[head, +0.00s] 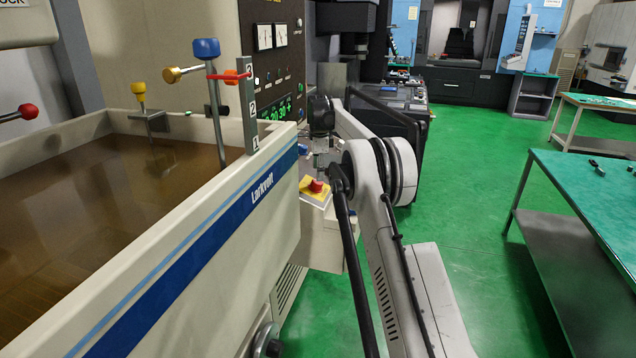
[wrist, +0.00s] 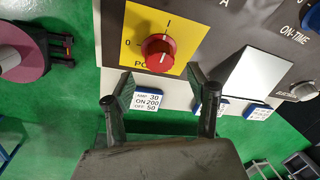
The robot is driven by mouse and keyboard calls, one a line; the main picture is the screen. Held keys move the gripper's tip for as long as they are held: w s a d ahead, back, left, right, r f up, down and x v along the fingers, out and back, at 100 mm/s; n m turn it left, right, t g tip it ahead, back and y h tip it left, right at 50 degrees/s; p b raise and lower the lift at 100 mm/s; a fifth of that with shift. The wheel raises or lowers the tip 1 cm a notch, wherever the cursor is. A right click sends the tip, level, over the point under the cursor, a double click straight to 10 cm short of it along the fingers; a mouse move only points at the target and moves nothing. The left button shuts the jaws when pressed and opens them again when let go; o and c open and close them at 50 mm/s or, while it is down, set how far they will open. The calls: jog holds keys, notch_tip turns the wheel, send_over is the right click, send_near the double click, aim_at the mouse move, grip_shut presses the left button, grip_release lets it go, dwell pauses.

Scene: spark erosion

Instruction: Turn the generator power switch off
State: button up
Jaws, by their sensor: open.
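The generator power switch (wrist: 158,50) is a red rotary knob on a yellow plate (wrist: 183,17) in the wrist view. The plate shows "0" at the left, "I" at the top and a partly covered word starting "PO". The white mark on the knob runs roughly up and down, towards the "I". My gripper (wrist: 164,88) is open and empty, with its two fingertips apart just below the knob, not around it. In the head view a red knob on a yellow base (head: 316,187) shows beside my arm; I cannot tell if it is the same switch.
A white card (wrist: 148,101) reading "AMP 30 ON 200 OFF 50" sits below the plate. The fluid-filled tank (head: 200,240) stands left of my arm. A green-topped table (head: 590,200) stands right, across open floor.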

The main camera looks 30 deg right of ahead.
aim_at(317, 185)
jog(key=f, duration=0.6)
jog(key=shift+w+d+p, duration=0.1)
jog(key=shift+w+p, duration=0.2)
jog(key=shift+w, duration=0.1)
jog(key=c, duration=1.1)
